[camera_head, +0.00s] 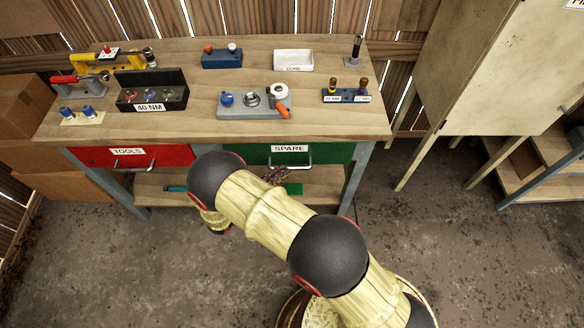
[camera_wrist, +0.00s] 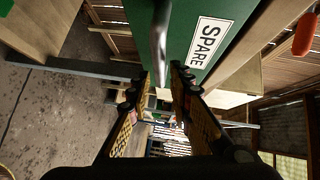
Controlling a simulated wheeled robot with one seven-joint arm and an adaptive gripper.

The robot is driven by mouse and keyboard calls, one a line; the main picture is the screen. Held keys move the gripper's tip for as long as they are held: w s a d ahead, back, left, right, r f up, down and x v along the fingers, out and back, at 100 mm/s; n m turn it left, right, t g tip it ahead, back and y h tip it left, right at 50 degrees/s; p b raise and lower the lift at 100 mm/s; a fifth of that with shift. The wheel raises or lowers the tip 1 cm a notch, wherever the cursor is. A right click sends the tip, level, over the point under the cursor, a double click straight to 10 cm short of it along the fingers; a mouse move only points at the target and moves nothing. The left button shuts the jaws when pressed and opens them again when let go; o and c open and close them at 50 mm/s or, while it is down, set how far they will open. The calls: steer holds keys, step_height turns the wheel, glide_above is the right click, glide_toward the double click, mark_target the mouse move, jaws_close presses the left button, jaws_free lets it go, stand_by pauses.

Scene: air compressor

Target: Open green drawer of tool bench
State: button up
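The green drawer (camera_head: 330,152), labelled SPARE, is under the right half of the bench top and looks closed. Its metal handle (camera_head: 290,166) runs across the front. In the wrist view the green front (camera_wrist: 120,35) is close, turned on its side, with the SPARE label to the right of the silver handle (camera_wrist: 160,45). My gripper (camera_wrist: 161,75) is open, one finger on each side of the handle's line. The handle reaches toward the gap between the fingertips; I cannot tell whether they touch it.
The tool bench (camera_head: 200,118) holds several tools and trays on top. A red drawer (camera_head: 175,155) labelled TOOLS is to the left. A lower shelf (camera_head: 150,190) lies beneath. A pale cabinet (camera_head: 490,70) stands at right. The floor before the bench is clear.

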mark_target(291, 168)
steer(key=shift+b+x, duration=0.6)
steer(key=shift+x, duration=2.15)
steer(key=shift+s, duration=0.1)
steer(key=c, duration=0.3)
jaws_close()
steer(key=shift+f, duration=0.1)
